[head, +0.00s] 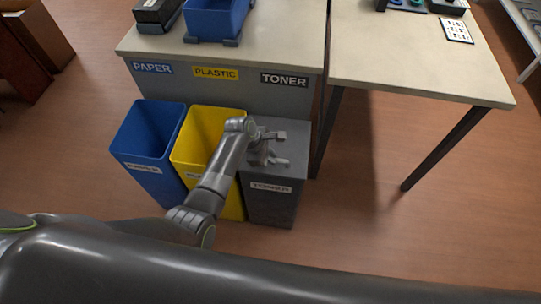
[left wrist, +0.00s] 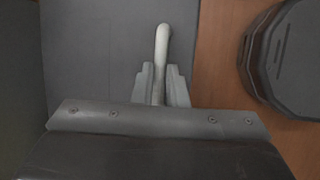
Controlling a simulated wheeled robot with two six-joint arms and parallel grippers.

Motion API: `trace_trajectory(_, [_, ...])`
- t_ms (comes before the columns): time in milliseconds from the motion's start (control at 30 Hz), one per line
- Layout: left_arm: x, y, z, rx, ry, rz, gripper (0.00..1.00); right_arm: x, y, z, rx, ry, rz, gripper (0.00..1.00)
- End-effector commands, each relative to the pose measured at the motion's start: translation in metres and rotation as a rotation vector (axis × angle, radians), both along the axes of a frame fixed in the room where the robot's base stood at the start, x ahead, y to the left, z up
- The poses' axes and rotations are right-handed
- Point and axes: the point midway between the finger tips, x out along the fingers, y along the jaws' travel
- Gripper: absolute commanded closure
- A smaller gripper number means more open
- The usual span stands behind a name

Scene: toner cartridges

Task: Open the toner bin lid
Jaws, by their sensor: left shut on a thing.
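The toner bin (head: 271,203) is dark grey with a TONER label and stands at the right end of the row of bins. Its grey lid (head: 290,136) lies shut on top, and it also shows in the left wrist view (left wrist: 90,60). My left gripper (head: 281,149) is over the lid. In the left wrist view its fingers (left wrist: 162,88) are shut on a light grey bar handle (left wrist: 162,45) that sticks out beyond them. The handle is hard to make out in the head view. My right gripper is in neither view.
An open blue bin (head: 150,145) and an open yellow bin (head: 190,150) stand left of the toner bin. A counter (head: 270,50) with a blue tray (head: 213,20) is behind them. A table (head: 420,70) stands at the right, with bare floor (head: 350,200) before it.

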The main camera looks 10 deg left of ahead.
Motion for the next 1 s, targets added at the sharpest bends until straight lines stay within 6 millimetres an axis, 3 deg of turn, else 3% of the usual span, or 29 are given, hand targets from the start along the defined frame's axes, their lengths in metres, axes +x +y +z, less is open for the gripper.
trace_trajectory(267, [0.006, 0.001, 0.019, 0.003, 0.066, -0.001, 1.00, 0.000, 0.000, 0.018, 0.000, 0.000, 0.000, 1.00])
trace_trajectory(600, [0.026, 0.001, 0.057, 0.003, 0.251, -0.001, 1.00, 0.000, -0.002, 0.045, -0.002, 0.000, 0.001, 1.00])
trace_trajectory(1000, [0.060, 0.001, 0.095, 0.002, 0.238, 0.002, 1.00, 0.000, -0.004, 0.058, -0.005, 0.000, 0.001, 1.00])
